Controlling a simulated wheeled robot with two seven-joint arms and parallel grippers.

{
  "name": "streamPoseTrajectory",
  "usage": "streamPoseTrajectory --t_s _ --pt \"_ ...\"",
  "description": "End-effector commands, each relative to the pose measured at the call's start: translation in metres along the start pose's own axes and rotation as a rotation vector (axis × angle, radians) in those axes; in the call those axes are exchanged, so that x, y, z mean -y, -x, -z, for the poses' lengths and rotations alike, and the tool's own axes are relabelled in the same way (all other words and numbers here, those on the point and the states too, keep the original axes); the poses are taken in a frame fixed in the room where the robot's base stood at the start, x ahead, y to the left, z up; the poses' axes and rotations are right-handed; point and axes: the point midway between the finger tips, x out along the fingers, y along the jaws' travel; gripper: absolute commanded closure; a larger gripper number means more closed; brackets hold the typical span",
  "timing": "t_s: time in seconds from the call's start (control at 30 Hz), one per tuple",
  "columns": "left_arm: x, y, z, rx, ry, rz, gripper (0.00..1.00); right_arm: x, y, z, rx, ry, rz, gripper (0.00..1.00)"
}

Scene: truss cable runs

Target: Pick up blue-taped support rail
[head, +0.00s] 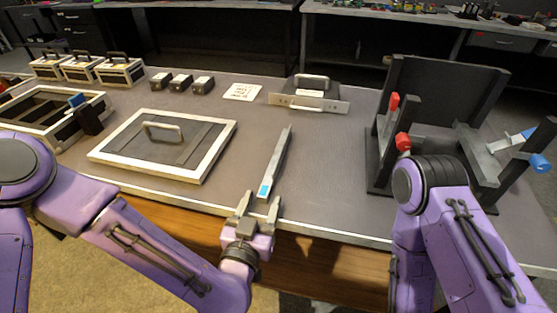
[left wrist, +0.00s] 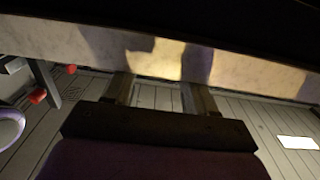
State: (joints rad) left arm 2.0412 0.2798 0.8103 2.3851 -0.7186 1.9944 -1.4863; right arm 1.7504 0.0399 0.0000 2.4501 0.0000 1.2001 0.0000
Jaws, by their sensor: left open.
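The support rail (head: 277,160) is a long grey bar lying on the table, running away from the front edge. Blue tape (head: 265,190) marks its near end. My left gripper (head: 256,203) is open and empty at the table's front edge, its fingertips close to the taped end. I cannot tell whether it touches the rail. The left wrist view shows its two parted fingers (left wrist: 161,95); I cannot make out the rail there. My right arm shows at the right, but its gripper is out of view.
A framed panel with a handle (head: 180,158) lies left of the rail. A dark upright rack (head: 440,95) with red and blue ends stands at the right. A handled plate (head: 310,103) sits behind. Black blocks (head: 181,83) and trays are at the back left.

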Motion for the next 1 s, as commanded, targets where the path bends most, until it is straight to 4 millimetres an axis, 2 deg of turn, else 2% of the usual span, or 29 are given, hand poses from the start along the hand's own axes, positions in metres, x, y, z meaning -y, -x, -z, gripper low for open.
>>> streamPoseTrajectory --t_s 0.1,0.2,0.43,0.47,0.6,0.63,1.0 --pt "0.004 -0.023 0.001 0.001 0.003 0.006 0.45 -0.001 0.005 0.002 0.000 0.000 0.000 0.57" --pt "0.003 -0.035 0.000 0.001 0.002 0.004 0.45 -0.001 0.006 0.002 0.000 0.000 0.000 0.57" --pt "0.003 -0.038 -0.001 0.002 0.001 0.002 0.45 -0.001 0.005 0.002 0.000 0.000 0.000 0.57" --pt "0.003 -0.038 -0.001 0.002 0.001 0.002 0.48 -0.001 0.005 0.002 0.000 0.000 0.000 0.57" --pt "0.003 -0.038 -0.001 0.001 0.001 0.002 0.94 -0.001 0.005 0.002 0.000 0.000 0.000 0.57" --pt "0.003 -0.038 -0.001 0.001 0.001 0.002 1.00 -0.001 0.005 0.002 0.000 0.000 0.000 0.57" --pt "0.003 -0.038 0.006 -0.002 0.001 0.001 1.00 -0.001 0.007 0.003 0.000 0.000 0.000 0.57"
